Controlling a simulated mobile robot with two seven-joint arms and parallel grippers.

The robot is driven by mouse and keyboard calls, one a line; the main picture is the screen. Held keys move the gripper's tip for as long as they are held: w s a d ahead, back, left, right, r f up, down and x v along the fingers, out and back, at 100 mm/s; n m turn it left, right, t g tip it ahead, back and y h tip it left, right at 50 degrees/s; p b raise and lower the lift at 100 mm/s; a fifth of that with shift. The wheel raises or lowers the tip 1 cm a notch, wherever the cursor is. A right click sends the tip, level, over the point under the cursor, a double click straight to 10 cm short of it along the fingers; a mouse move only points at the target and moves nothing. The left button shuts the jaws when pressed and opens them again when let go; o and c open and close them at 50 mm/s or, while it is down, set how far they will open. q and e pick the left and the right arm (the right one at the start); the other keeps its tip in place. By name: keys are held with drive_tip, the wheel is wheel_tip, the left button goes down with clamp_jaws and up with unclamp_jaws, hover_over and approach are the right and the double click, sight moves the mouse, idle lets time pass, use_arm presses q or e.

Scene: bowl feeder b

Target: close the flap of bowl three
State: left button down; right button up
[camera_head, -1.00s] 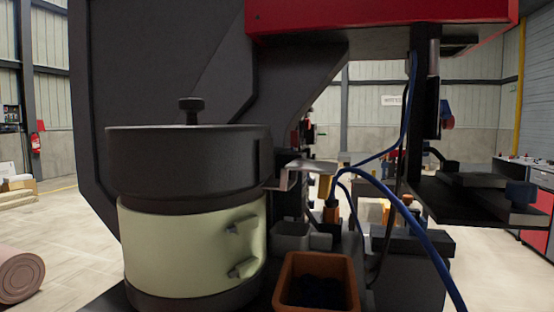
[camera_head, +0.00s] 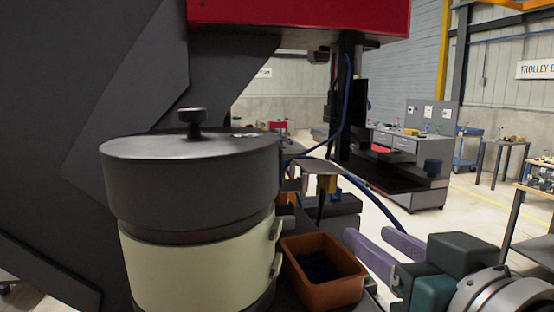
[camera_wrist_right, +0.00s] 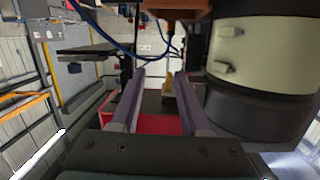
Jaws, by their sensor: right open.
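A dark round bowl (camera_head: 190,180) with a flat lid and a knob (camera_head: 193,118) sits on a cream drum base (camera_head: 200,270). The wrist view shows this bowl (camera_wrist_right: 255,112) and cream base (camera_wrist_right: 262,52) upside down at the right. A grey bent metal plate (camera_head: 318,167) juts out at the bowl's right side; I cannot tell whether it is the flap. No number marks the bowl. My right gripper (camera_head: 369,236) is open and empty, right of the bowl and beside the brown bin. Its two purple fingers also show apart in the wrist view (camera_wrist_right: 160,74). My left gripper is out of view.
The open brown bin (camera_head: 322,270) stands close between the bowl and my right gripper, with dark contents. A blue hose (camera_head: 350,178) curves behind it. A red-fronted machine head (camera_head: 300,18) hangs above.

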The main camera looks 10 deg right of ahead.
sight(334, 181)
drive_tip(key=shift+t+y, duration=0.4)
drive_tip(key=shift+t, duration=0.5)
drive_tip(key=w+r, duration=0.1)
drive_tip(key=w, duration=0.2)
drive_tip(key=w+a+r+p, duration=0.1)
drive_tip(key=w, duration=0.3)
drive_tip(key=w+r, duration=0.1)
drive_tip(key=w, duration=0.3)
drive_tip(key=shift+w+a+r+p, duration=0.1)
drive_tip(key=shift+a+r+p, duration=0.2)
drive_tip(key=shift+a+r, duration=0.1)
drive_tip(key=shift+c, duration=0.2)
clamp_jaws()
